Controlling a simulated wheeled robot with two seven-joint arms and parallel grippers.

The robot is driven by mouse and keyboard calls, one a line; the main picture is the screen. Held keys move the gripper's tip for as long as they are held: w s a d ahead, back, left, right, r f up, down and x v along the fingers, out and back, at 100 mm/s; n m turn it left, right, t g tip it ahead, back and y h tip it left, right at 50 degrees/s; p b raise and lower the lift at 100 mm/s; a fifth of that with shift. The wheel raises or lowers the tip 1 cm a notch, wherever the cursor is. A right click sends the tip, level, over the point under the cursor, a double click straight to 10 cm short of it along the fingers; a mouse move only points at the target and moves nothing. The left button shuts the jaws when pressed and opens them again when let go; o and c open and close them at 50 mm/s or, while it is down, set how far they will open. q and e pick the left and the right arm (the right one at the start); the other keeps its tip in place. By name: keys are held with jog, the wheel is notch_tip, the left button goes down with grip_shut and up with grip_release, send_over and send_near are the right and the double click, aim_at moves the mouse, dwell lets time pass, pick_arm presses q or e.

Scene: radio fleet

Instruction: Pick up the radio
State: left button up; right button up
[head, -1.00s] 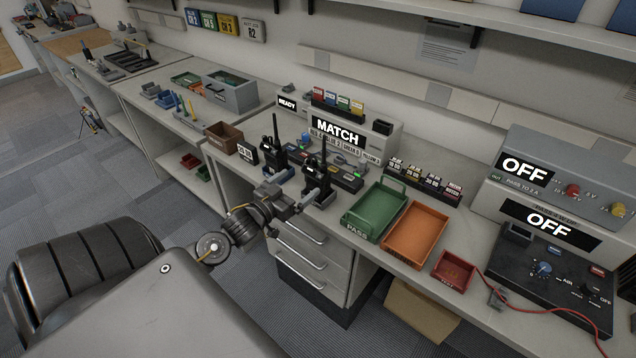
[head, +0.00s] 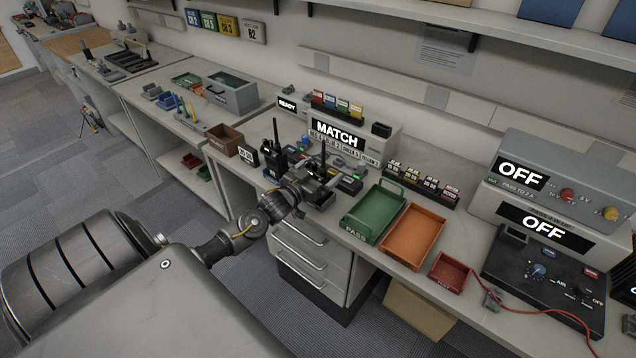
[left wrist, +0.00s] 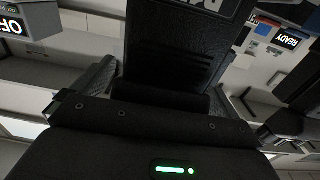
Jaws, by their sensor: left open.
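Two black handheld radios with upright antennas stand near the front of the bench, left of the green tray. My left gripper (head: 316,188) is at the right-hand radio (head: 321,165) and partly hides its lower body. In the left wrist view this radio's dark body (left wrist: 180,45) fills the space between the two spread fingers. The jaws are open around it; finger contact cannot be made out. The left-hand radio (head: 274,157) stands beside it. My right gripper is in neither view.
A green tray (head: 347,223), an orange tray (head: 388,252) and a small red tray (head: 436,278) lie to the right. A grey box with a MATCH display (head: 339,134) stands behind the radios. A brown box (head: 226,139) stands to the left. Drawers are below.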

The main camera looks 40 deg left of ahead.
pick_arm(q)
jog(key=shift+w, duration=0.25)
jog(key=c, duration=1.3)
jog(key=shift+c, duration=0.2)
jog(key=shift+r, duration=0.2)
